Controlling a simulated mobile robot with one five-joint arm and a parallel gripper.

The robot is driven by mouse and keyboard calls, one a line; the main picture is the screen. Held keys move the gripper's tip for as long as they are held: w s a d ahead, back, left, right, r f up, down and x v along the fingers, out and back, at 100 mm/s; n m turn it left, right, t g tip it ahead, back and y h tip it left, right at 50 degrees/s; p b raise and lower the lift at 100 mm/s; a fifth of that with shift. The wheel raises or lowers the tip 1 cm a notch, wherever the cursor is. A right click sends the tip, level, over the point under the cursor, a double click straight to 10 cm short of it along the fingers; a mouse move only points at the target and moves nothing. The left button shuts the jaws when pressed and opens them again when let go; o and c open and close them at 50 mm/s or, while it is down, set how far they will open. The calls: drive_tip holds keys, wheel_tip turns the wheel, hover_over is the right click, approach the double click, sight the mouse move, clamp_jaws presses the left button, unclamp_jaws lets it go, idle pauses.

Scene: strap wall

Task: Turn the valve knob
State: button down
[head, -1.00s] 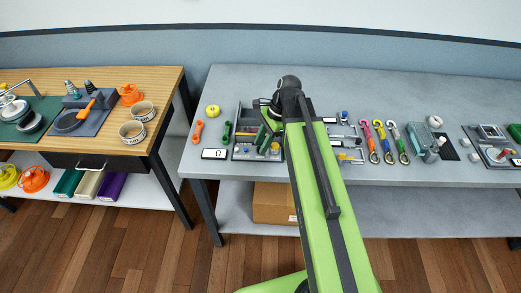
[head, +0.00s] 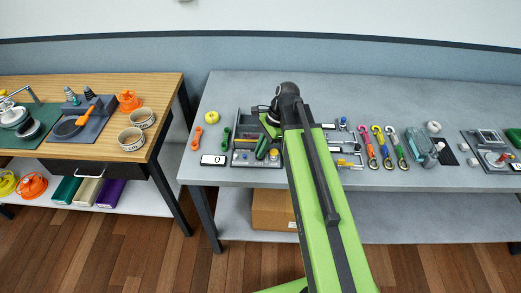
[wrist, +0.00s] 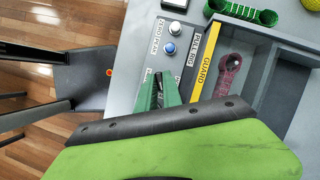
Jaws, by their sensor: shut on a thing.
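My gripper (wrist: 158,92) has green fingers close together, pointing down beside the labelled strip of a grey panel (wrist: 205,55). Its fingers also show in the head view (head: 263,147), over the left part of a grey tray on the workbench. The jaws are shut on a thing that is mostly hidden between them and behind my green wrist. No valve knob can be made out clearly in either view; my arm covers part of the tray.
The panel has a white button (wrist: 175,28), a blue button (wrist: 169,48), a yellow GUARD strip (wrist: 203,62) and a recess holding a maroon ring-ended piece (wrist: 230,66). A green double-ended piece (head: 226,134) and a display reading 0 (head: 213,160) lie left of the tray.

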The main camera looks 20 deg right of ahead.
drive_tip(key=shift+w, duration=0.1)
drive_tip(key=n, duration=0.2)
drive_tip(key=n+g, duration=0.1)
drive_tip(key=n, duration=0.1)
drive_tip(key=n+g+h, duration=0.1)
drive_tip(key=shift+w+a+n, duration=0.1)
drive_tip(key=shift+w+n, duration=0.15)
drive_tip(key=shift+n, duration=0.15)
drive_tip(key=n, duration=0.2)
drive_tip(key=n+g+h, duration=0.1)
drive_tip(key=n, duration=0.2)
drive_tip(key=shift+a+h, duration=0.1)
drive_tip(key=shift+h, duration=0.2)
drive_tip(key=shift+n, duration=0.3)
drive_tip(key=c, duration=1.5)
unclamp_jaws()
